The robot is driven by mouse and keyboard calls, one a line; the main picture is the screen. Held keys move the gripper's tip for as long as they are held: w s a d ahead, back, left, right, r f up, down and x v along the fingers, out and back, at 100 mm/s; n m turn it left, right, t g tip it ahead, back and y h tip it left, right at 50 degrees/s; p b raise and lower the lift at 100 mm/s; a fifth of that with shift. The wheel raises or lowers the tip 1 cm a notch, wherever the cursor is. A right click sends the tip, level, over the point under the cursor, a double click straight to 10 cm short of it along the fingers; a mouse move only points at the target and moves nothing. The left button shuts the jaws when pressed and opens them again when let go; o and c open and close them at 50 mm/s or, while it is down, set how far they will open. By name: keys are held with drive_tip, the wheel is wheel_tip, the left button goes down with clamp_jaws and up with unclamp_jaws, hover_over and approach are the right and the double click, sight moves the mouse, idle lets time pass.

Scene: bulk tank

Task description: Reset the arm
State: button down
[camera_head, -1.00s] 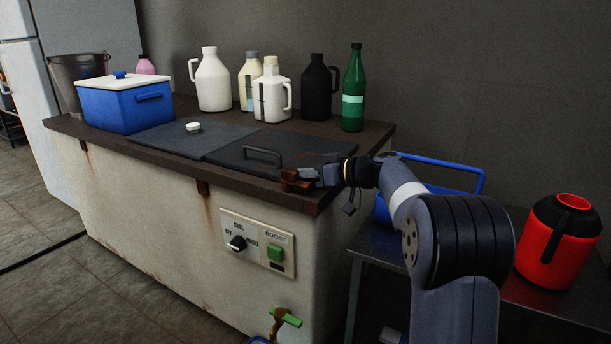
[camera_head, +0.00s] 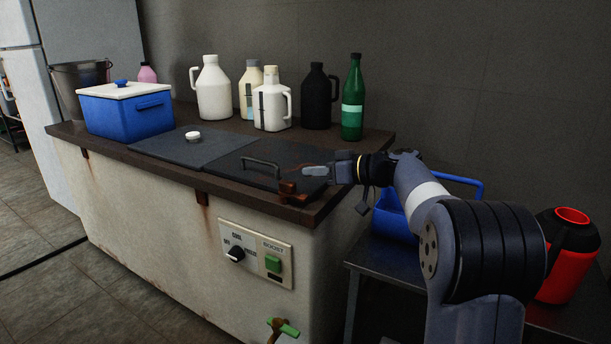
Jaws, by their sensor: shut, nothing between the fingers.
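My gripper (camera_head: 314,171) is shut and empty. It hovers near the right front corner of the bulk tank (camera_head: 170,220), at the right end of the dark lid (camera_head: 235,168). The lid's handle (camera_head: 262,163) lies just left of the fingers, apart from them as far as I can tell. A rusty brown latch piece (camera_head: 290,190) sits at the lid's front edge, just below and left of my gripper. My arm reaches in from the right.
A green bottle (camera_head: 352,105), a black jug (camera_head: 316,100) and white jugs (camera_head: 214,92) stand along the tank's back. A blue cooler (camera_head: 125,115) stands at left. A blue crate (camera_head: 463,184) and a red-black jug (camera_head: 572,250) stand on the side table (camera_head: 375,255), close to my arm.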

drive_tip(key=p+v, duration=0.1)
drive_tip(key=v, duration=0.5)
drive_tip(key=shift+s+r, duration=0.3)
drive_tip(key=shift+s, duration=0.05)
drive_tip(key=shift+w, duration=0.1)
drive_tip(key=b, duration=0.2)
hover_over(302, 191)
drive_tip(key=f, duration=0.2)
drive_tip(key=shift+s+d+f, duration=0.2)
drive_tip(key=shift+f, duration=0.1)
drive_tip(key=shift+w+f+b, duration=0.2)
drive_tip(key=shift+f+b, duration=0.1)
drive_tip(key=shift+f, duration=0.35)
drive_tip(key=shift+a+f, duration=0.2)
drive_tip(key=shift+f, duration=0.7)
drive_tip(key=shift+s, duration=0.1)
